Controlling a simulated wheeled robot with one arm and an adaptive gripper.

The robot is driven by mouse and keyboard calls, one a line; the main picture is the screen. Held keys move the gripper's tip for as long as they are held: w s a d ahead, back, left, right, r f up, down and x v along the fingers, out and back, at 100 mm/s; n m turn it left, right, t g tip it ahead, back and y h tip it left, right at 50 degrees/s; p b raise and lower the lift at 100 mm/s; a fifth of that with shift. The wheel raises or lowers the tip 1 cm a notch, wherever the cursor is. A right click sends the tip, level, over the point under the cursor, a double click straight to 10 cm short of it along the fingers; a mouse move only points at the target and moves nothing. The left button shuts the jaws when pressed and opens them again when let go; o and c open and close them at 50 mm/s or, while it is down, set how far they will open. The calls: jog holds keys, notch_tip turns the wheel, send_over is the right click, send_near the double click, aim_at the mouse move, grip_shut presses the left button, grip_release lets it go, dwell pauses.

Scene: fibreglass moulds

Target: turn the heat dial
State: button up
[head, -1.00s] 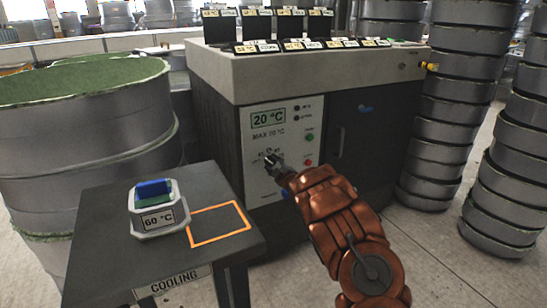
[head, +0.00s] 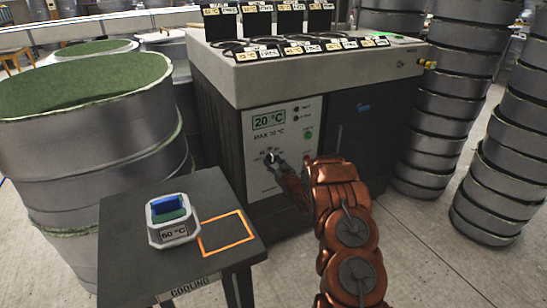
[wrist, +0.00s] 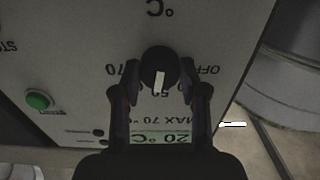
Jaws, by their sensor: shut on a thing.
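The heat dial (wrist: 158,68) is a dark round knob with a white pointer mark on the pale control panel (head: 286,135). In the wrist view my gripper (wrist: 155,85) has its fingers on both sides of the dial, shut on it. The wrist picture is upside down, and the dial's scale shows 70 and OFF beside the fingers. In the head view my gripper (head: 275,162) reaches the panel and mostly covers the dial. The green display (head: 269,121) above reads 20 °C, with MAX 70 °C printed under it.
A small grey table (head: 200,268) marked COOLING stands in front left. It carries a white block labelled 60 °C (head: 170,222) and a bare orange square outline (head: 227,232). Stacked grey moulds (head: 450,110) stand at right, and large green-topped drums (head: 90,140) at left. Open floor lies front right.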

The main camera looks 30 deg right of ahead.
jog(key=m+p, duration=0.2)
jog(key=m, duration=0.1)
jog(key=shift+w+a+r, duration=0.1)
jog(key=shift+a+r, duration=0.1)
jog(key=shift+r, duration=0.1)
jog(key=shift+m+p, duration=0.65)
jog(key=shift+m, duration=0.75)
jog(key=shift+d+m, duration=0.1)
jog(key=shift+m, duration=0.2)
jog(key=o, duration=0.9)
jog(key=shift+f, duration=0.1)
jog(key=shift+o, duration=1.3)
jog(key=shift+f, duration=0.1)
jog(key=shift+d, duration=0.1)
jog(key=shift+s, duration=0.2)
jog(key=s+a, duration=0.1)
jog(key=s, duration=1)
jog(key=shift+s, duration=0.35)
